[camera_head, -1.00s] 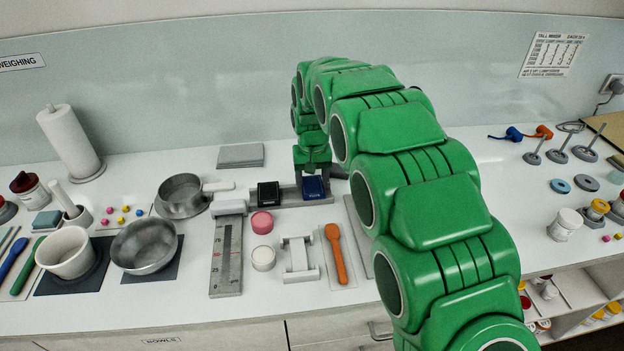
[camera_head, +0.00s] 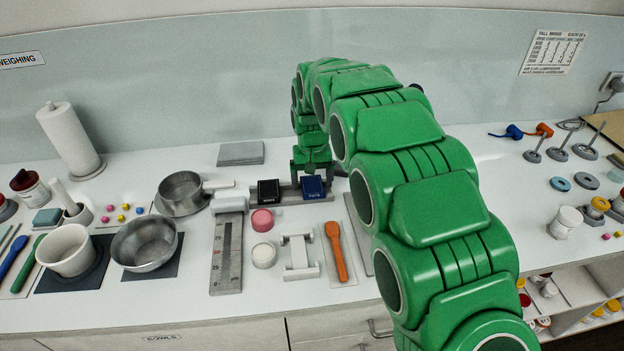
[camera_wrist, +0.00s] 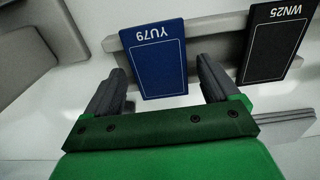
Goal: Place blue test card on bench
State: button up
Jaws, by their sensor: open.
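The blue test card (camera_head: 313,187) stands in a grey holder (camera_head: 290,194) on the bench (camera_head: 190,290). In the wrist view the blue card (camera_wrist: 157,58) carries the label YU79 and rests against the grey holder (camera_wrist: 113,44). My gripper (camera_head: 313,170) is just behind and above the blue card in the head view. In the wrist view my gripper (camera_wrist: 160,90) is open, with one dark finger on each side of the card's near end. Neither finger visibly presses on the card.
A black card (camera_wrist: 273,40) labelled WN25 stands beside the blue one in the same holder; it also shows in the head view (camera_head: 268,191). A pink puck (camera_head: 262,220), a white jar (camera_head: 264,255) and an orange spoon (camera_head: 336,250) lie in front.

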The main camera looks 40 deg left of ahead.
aim_at(312, 184)
jog(key=shift+r, duration=0.15)
notch_tip(312, 184, up, 7)
jog(key=shift+w+f, duration=0.1)
jog(key=shift+f, duration=0.05)
jog(key=shift+o, duration=0.5)
jog(key=shift+a+r, duration=0.1)
jog(key=shift+r, duration=0.6)
